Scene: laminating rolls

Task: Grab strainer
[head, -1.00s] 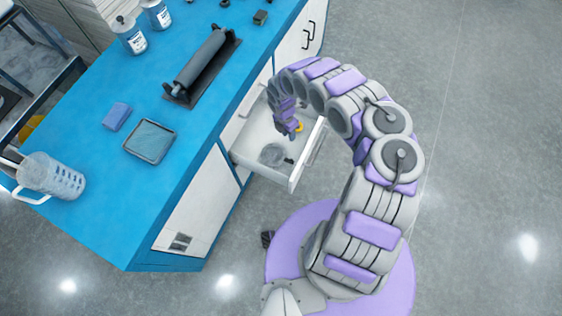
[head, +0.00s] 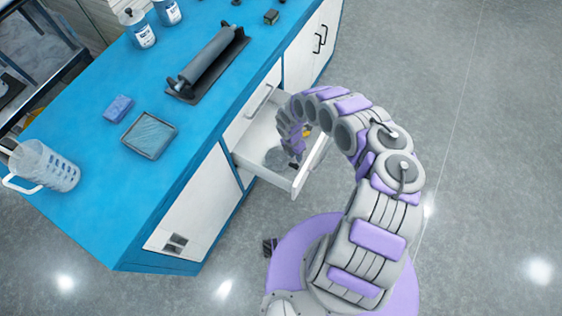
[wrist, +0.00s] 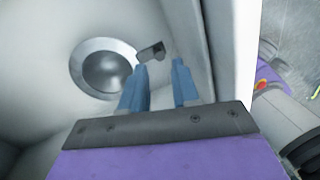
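The strainer (wrist: 103,68) lies in the open white drawer, a round metallic bowl with a wide rim and a short dark grey handle (wrist: 151,52) pointing right in the wrist view. In the head view the strainer (head: 277,157) shows as a grey round shape on the drawer floor. My gripper (wrist: 160,72) is open, with its two blue fingers apart just below the handle in the wrist view. Nothing shows between the fingers. Whether the fingertips touch the handle I cannot tell. In the head view my arm hides part of the drawer and the fingers are hard to make out.
The drawer (head: 268,176) juts from a blue-topped cabinet (head: 95,195); its front wall stands close to my fingers. On top are a roller (head: 207,58), a tray (head: 149,135), a sponge (head: 118,108), a clear jug (head: 45,167) and bottles (head: 138,28). Floor at right is clear.

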